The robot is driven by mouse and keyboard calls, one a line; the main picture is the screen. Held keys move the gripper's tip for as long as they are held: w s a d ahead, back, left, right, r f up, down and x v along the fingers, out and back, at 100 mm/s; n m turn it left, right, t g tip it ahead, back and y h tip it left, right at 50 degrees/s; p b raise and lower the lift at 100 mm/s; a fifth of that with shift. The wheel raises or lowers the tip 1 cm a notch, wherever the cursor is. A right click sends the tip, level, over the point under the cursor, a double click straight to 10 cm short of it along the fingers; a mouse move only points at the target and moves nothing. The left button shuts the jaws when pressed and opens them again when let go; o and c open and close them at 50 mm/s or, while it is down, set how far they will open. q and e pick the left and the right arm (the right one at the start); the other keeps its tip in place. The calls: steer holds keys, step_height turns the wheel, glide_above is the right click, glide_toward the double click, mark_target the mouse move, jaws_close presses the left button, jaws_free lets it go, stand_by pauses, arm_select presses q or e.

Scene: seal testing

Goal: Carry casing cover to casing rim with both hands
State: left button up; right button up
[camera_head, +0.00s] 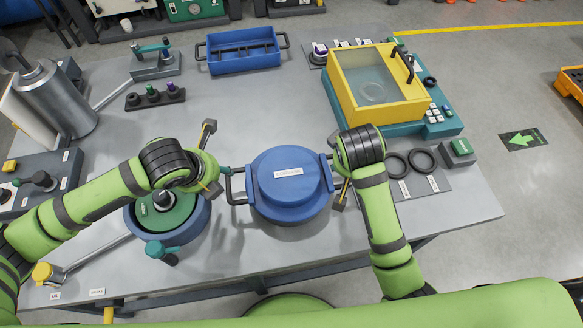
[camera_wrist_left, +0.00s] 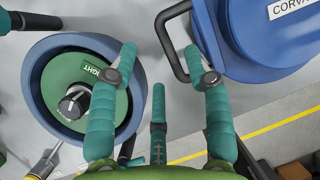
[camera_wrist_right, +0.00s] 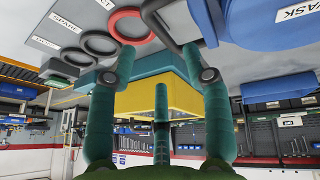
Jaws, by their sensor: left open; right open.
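The casing cover (camera_head: 285,205) is a blue round lid with a white label and a handle on each side. It sits on the table, centre front. It also shows in the left wrist view (camera_wrist_left: 245,45) and right wrist view (camera_wrist_right: 240,12). My left gripper (camera_wrist_left: 160,50) is open, with the left dark handle (camera_wrist_left: 170,45) between its fingertips, nearer the right finger. My right gripper (camera_wrist_right: 158,46) is open, with the other handle (camera_wrist_right: 160,22) at its fingertips. Contact is unclear. Left of the cover stands a blue round casing (camera_head: 205,222) whose rim surrounds a green centre (camera_head: 172,222).
A yellow-walled tank (camera_head: 380,85) stands at the back right, with black rings (camera_head: 421,161) on a mat before it. A blue tray (camera_head: 243,52) is at the back. A teal-handled tool (camera_head: 160,252) lies before the casing. The table's middle behind the cover is clear.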

arm_select(q)
steer(key=shift+x, duration=3.55)
arm_select(e)
steer(key=shift+x, duration=3.5)
arm_select(q)
steer(key=shift+s, duration=0.1)
arm_select(e)
steer(key=shift+s, duration=0.1)
arm_select(q)
jaws_close()
arm_select(e)
jaws_close()
arm_select(q)
steer(key=shift+r, duration=0.15)
